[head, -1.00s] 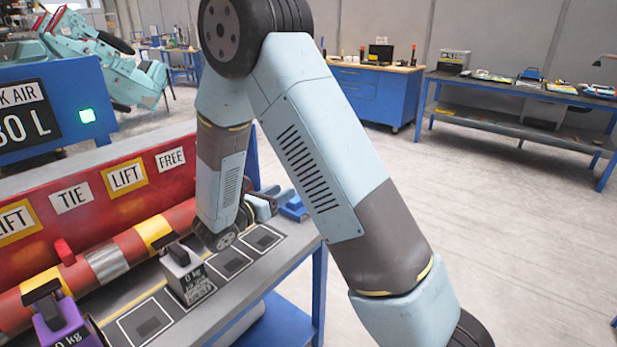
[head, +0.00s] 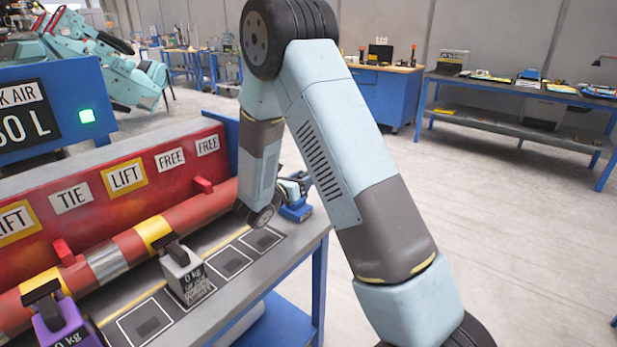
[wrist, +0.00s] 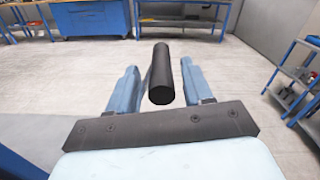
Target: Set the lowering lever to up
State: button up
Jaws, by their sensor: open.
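A thick black bar (wrist: 161,78), which looks like the lowering lever's handle, stands between my gripper's two blue fingers in the wrist view. My gripper (wrist: 158,68) is open, with a gap between the bar and each finger. In the head view my gripper (head: 291,187) is partly hidden behind my arm, at the far end of the bench. A blue block (head: 297,211), perhaps the lever's base, sits just below it. The lever's setting and any label on it cannot be made out.
On the grey bench (head: 215,325) stand a grey weight (head: 186,275) and a purple weight (head: 66,325) by outlined squares. A red-and-yellow bar (head: 135,247) runs along a red panel (head: 45,178) with LIFT, TIE and FREE labels. Open floor lies right of the bench.

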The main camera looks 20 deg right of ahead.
jog(key=shift+w+d, duration=0.4)
jog(key=shift+d, duration=0.15)
jog(key=shift+c, duration=0.2)
grip_shut()
